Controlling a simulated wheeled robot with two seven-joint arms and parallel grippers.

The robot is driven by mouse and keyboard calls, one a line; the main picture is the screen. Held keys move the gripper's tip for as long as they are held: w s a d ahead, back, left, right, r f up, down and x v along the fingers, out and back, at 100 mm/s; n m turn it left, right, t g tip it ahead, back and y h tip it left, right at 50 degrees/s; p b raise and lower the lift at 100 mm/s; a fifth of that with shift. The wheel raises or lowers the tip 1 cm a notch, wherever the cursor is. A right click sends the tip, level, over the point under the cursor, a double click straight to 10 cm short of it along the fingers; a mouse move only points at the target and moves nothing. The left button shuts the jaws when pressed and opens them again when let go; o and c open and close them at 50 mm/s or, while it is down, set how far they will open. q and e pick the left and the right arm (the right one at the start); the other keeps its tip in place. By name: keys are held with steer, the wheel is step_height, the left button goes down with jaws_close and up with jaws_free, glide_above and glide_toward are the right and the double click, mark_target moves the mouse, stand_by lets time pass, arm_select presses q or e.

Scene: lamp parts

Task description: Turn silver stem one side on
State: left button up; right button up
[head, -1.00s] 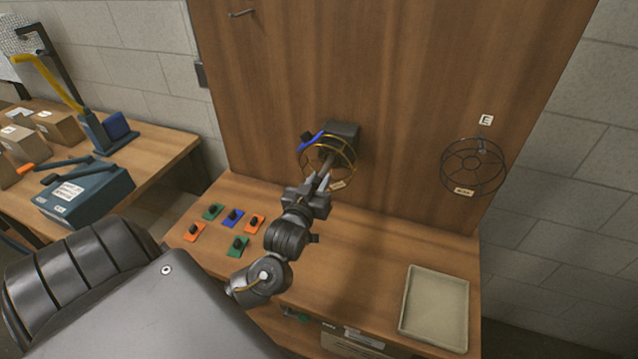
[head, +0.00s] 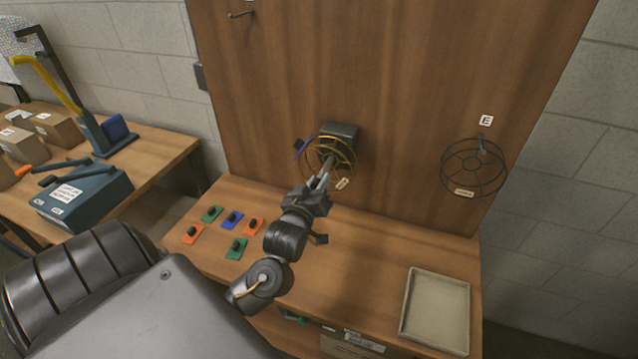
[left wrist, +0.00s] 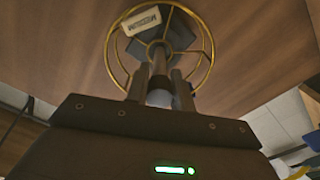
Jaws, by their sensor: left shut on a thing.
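A yellow wire ring cage (head: 351,151) sits in front of a dark block (head: 341,130) on the upright wooden panel. It also shows in the left wrist view (left wrist: 211,50), with a pale tag (left wrist: 142,20) on it. A grey silver stem (left wrist: 159,64) runs out from the cage's middle. My left gripper (head: 324,175) reaches up to the cage in the head view. In the left wrist view my left gripper (left wrist: 160,92) is shut on the stem, one finger on each side. The stem's end between the fingers is partly hidden. My right gripper is not in view.
A black wire cage (head: 474,167) hangs on the panel at right, under a tag marked E (head: 486,121). A beige tray (head: 435,309) lies at the bench's right. Several coloured plates with black knobs (head: 232,218) lie left of my arm. A blue piece (head: 303,147) is at the yellow cage's left.

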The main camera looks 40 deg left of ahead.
arm_select(q)
steer(key=o, duration=1)
steer(key=shift+s+d+f, duration=0.1)
steer(key=shift+s, duration=0.2)
steer(key=shift+b+v, duration=1.55)
steer(key=shift+v, duration=3.55)
